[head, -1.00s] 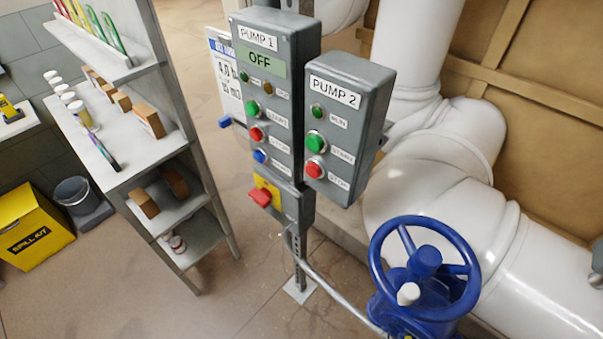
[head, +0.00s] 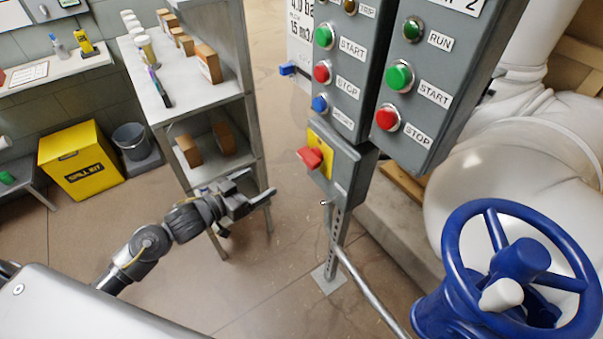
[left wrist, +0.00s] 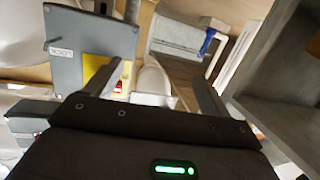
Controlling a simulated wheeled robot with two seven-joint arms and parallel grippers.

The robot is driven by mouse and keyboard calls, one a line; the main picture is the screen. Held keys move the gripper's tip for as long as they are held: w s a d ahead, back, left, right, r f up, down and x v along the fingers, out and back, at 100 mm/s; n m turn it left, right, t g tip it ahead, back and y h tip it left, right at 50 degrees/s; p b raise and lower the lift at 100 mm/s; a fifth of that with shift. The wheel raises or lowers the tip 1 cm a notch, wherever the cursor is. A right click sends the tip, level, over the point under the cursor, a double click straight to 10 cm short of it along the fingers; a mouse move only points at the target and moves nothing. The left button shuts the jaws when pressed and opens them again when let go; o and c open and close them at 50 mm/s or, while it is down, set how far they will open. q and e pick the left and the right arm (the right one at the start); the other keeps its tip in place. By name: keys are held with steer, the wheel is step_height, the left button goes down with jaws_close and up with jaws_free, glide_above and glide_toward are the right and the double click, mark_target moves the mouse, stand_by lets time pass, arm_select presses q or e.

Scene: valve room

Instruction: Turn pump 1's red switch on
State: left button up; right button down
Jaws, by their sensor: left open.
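The red switch (head: 311,158) sits on a yellow plate (head: 322,148) on the small grey box below pump 1's panel (head: 338,75). My left gripper (head: 257,188) is open and empty, left of the switch and a little lower in the head view, apart from it. In the left wrist view the yellow plate (left wrist: 96,67) and part of the red switch (left wrist: 122,82) show beyond the left finger, which partly hides them. The top of pump 1's panel is out of the picture. My right gripper is not in view.
Pump 2's panel (head: 432,80) hangs to the right. A blue valve wheel (head: 520,262) stands at the lower right by white pipes. A grey shelf (head: 185,95) with small boxes stands close behind my left gripper. A pipe (head: 370,290) runs down from the post.

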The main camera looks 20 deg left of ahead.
mark_target(303, 159)
arm_select(q)
steer(key=s+d+r+m+h+b, duration=0.1)
steer(key=s+d+r+m+h, duration=0.3)
steer(key=r, duration=0.5)
steer(key=shift+n, duration=0.6)
steer(key=x, duration=0.9)
steer(key=shift+d+f+p, duration=0.25)
steer(key=shift+d+p, duration=0.15)
steer(key=shift+d, duration=0.2)
steer(key=shift+w+d, duration=0.45)
steer(key=shift+w, duration=0.1)
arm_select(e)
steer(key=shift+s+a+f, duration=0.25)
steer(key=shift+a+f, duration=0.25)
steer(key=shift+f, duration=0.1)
arm_select(q)
steer(key=shift+c, duration=0.3)
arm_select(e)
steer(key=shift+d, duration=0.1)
arm_select(q)
steer(key=c, duration=0.9)
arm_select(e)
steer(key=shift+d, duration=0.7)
